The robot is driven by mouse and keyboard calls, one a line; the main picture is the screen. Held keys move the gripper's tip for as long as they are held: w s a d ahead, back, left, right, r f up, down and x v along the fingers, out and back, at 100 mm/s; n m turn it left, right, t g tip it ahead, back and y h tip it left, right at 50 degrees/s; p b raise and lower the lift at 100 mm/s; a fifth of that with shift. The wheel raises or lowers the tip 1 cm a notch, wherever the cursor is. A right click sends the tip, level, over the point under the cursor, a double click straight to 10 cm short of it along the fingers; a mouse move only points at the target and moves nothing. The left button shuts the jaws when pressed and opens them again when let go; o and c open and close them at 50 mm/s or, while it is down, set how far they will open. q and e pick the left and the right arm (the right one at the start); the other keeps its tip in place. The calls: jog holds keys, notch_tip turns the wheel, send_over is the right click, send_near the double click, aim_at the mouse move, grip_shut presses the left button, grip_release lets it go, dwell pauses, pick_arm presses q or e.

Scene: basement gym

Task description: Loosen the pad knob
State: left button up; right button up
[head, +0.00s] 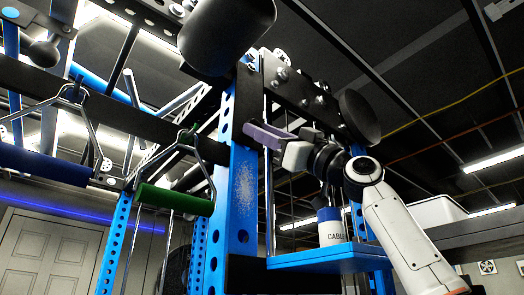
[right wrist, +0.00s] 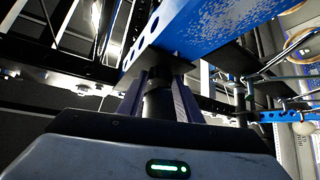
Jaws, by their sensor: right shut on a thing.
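My right gripper (head: 262,135) reaches in from the right and its purple fingers are against the side of the blue upright (head: 236,205), just below the black pads. In the right wrist view, the two fingers (right wrist: 158,97) are closed on either side of a dark, round knob (right wrist: 158,104). The knob sits below a dark plate and the blue perforated beam (right wrist: 215,25). In the head view the fingers hide the knob. Black roller pads (head: 226,35) and (head: 359,116) stick out above. I do not see my left gripper.
Green (head: 174,199) and blue (head: 45,165) handles hang from a dark crossbar at left. A blue shelf (head: 325,257) below my right arm bears a canister labelled CABLE (head: 331,232). A white tub (head: 432,210) stands behind my arm.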

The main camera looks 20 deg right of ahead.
jog(key=shift+d+n+g+y, duration=0.1)
jog(key=shift+n+g+y, duration=0.3)
jog(key=shift+n+g, duration=0.55)
jog(key=shift+w+d+n+g+y, duration=0.15)
jog(key=shift+n+g+y, duration=0.35)
jog(key=shift+n+g, duration=0.7)
jog(key=shift+n+t, duration=0.25)
jog(key=o, duration=1)
jog(key=shift+o, duration=0.2)
jog(key=shift+r, duration=0.1)
jog(key=b+v, duration=0.6)
jog(key=v, duration=0.4)
